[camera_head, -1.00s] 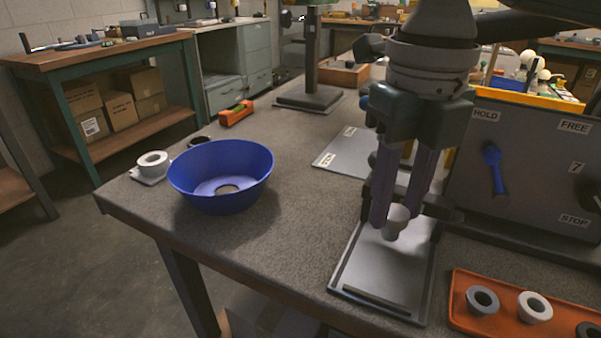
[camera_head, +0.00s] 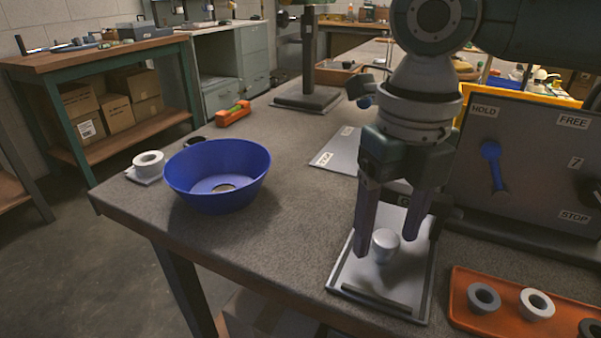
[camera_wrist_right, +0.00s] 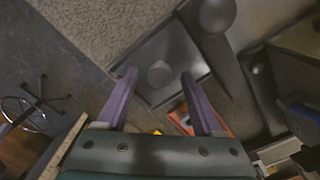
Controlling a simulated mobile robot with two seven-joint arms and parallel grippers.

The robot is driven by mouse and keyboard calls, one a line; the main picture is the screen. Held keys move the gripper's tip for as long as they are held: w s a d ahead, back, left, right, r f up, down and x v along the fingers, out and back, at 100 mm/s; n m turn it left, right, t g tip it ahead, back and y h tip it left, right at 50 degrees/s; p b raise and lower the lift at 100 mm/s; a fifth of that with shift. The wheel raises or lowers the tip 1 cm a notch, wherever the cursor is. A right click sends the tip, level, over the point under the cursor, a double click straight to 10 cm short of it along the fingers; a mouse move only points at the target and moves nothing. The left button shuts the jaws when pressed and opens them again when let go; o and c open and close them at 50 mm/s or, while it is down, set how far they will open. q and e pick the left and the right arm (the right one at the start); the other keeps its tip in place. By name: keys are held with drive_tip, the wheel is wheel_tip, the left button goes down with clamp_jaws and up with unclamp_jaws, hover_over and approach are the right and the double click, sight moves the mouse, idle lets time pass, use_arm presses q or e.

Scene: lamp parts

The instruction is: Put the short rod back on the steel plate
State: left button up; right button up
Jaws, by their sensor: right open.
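The short rod (camera_head: 385,243), a pale grey round-topped piece, stands upright on the steel plate (camera_head: 358,268). It also shows in the right wrist view (camera_wrist_right: 160,73), with the steel plate (camera_wrist_right: 183,45) around it. My right gripper (camera_head: 387,247) points down at the plate with its fingers spread wide on either side of the rod. The rod appears clear of both fingers. The right wrist view shows the open fingertips (camera_wrist_right: 158,76) with the rod between them. My left gripper is out of view.
An orange tray (camera_head: 500,325) with several rings lies right of the plate. A grey panel with a blue lever (camera_head: 492,165) stands behind it.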

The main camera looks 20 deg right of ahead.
sight(386, 238)
wheel_tip(386, 238, up, 12)
drive_tip(key=p, duration=0.2)
drive_tip(key=s+a+f+m+t+y, duration=0.25)
drive_tip(key=s+a+f+m, duration=0.45)
drive_tip(key=a+f+m, duration=0.45)
drive_tip(key=s+d+f+m+t+h, duration=0.1)
drive_tip(key=s+d+m, duration=0.7)
drive_tip(key=m, duration=1.4)
drive_tip(key=shift+s+d+f+h, duration=0.2)
drive_tip(key=shift+s+f+h, duration=0.15)
drive_tip(key=shift+s+h, duration=0.25)
wheel_tip(386, 238, up, 54)
drive_tip(key=p, duration=5.4)
